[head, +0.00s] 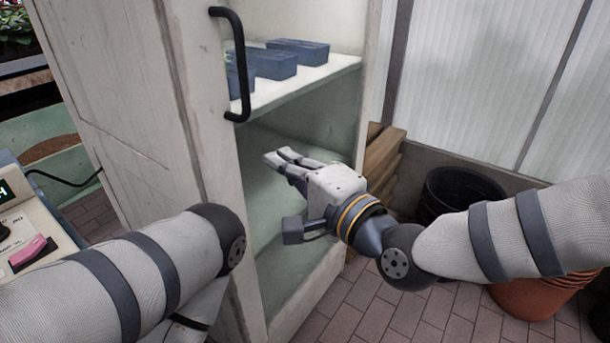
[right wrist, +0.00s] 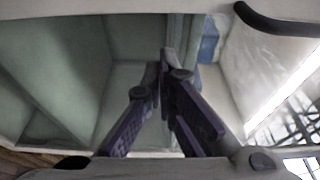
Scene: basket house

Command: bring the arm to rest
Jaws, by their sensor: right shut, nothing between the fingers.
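My right gripper (head: 276,159) is at the open front of a white cabinet (head: 160,110), below its shelf (head: 305,85). Its fingers are shut and empty, pointing left toward the cabinet's inside. In the right wrist view the fingers (right wrist: 163,62) come together in front of the pale cabinet interior. My left arm comes in at the lower left of the head view, but its gripper is not visible.
Blue bins (head: 298,51) stand on the shelf. The cabinet door has a black handle (head: 236,65). Right of the cabinet are wooden planks (head: 383,150), a black pot (head: 455,190) and a terracotta pot (head: 530,297). A control panel (head: 25,225) is at left. Brick floor shows between.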

